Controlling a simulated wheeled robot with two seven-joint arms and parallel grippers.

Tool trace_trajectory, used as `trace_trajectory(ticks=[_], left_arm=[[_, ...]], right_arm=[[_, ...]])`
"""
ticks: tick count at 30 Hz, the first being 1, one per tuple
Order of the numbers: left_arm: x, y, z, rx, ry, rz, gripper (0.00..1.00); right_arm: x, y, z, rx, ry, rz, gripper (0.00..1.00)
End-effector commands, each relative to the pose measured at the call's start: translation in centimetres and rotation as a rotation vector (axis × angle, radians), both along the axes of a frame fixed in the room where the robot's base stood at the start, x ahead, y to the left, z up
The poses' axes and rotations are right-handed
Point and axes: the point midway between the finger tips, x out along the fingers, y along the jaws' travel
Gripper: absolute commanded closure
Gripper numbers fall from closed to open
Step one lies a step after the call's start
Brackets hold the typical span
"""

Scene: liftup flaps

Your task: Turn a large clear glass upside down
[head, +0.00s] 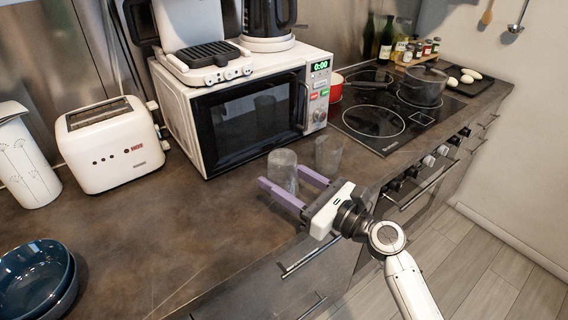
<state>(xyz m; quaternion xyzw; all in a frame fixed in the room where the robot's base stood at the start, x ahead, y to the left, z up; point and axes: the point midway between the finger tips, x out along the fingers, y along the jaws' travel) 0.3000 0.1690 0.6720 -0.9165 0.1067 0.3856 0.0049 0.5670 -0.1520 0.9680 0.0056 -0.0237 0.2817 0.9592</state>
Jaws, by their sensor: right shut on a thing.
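My right gripper (283,176) reaches over the counter's front edge, with its two purple fingers on either side of a clear glass (283,163), and it is shut on that glass. The glass stands roughly upright in line with the counter, in front of the microwave. Its upper end looks rounded and closed, but its lower part is partly hidden by a finger. I cannot tell whether it touches the counter. A second clear glass (328,155) stands just to the right, apart from the held one. My left gripper is not in view.
A white microwave (180,115) stands close behind the glasses, with appliances on top. A toaster (110,150) and blue bowls (32,278) are at left. The cooktop (375,122) with a pot (423,84) is at right. The counter (190,235) is clear in the middle.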

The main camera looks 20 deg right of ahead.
Motion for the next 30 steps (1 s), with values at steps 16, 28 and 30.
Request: trace_trajectory(ticks=[16,28,30], left_arm=[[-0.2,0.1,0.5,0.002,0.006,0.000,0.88],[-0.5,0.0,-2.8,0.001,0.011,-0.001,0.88],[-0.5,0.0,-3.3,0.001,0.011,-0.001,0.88]], right_arm=[[0.7,-0.5,1.0,0.001,0.004,0.008,0.76],[0.7,-0.5,-3.1,0.000,0.003,0.009,0.76],[0.7,-0.5,-3.7,0.001,0.004,0.009,0.76]])
